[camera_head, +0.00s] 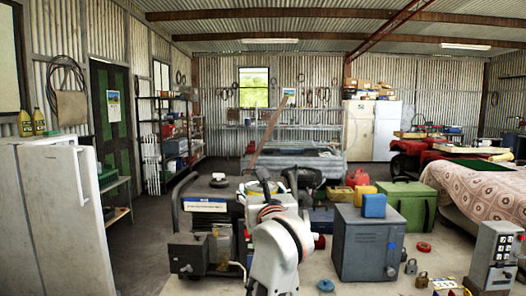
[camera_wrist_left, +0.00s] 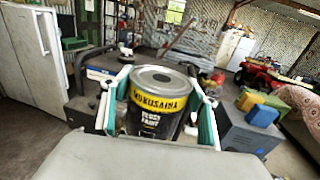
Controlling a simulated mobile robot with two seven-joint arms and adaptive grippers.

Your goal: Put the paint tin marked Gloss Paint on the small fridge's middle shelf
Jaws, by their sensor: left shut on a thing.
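The paint tin (camera_wrist_left: 160,98) is a dark cylinder with a grey lid and a yellow band. Its lower lettering seems to read Gloss Paint, though blurred. It stands roughly upright between the fingers of my left gripper (camera_wrist_left: 156,112), which is shut on it. In the head view my white left wrist rises at the lower middle and hides most of the gripper (camera_head: 264,190) and tin. The small white fridge (camera_head: 55,220) stands at the left edge and also shows in the left wrist view (camera_wrist_left: 28,50). Its door looks closed, so its shelves are hidden. My right gripper is out of view.
A generator (camera_head: 208,225), a grey metal box (camera_head: 368,245) with a blue block (camera_head: 374,205), and a green box (camera_head: 410,203) crowd the bench ahead. Padlocks (camera_head: 422,279) lie at the right. Open floor (camera_head: 145,240) lies between fridge and bench.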

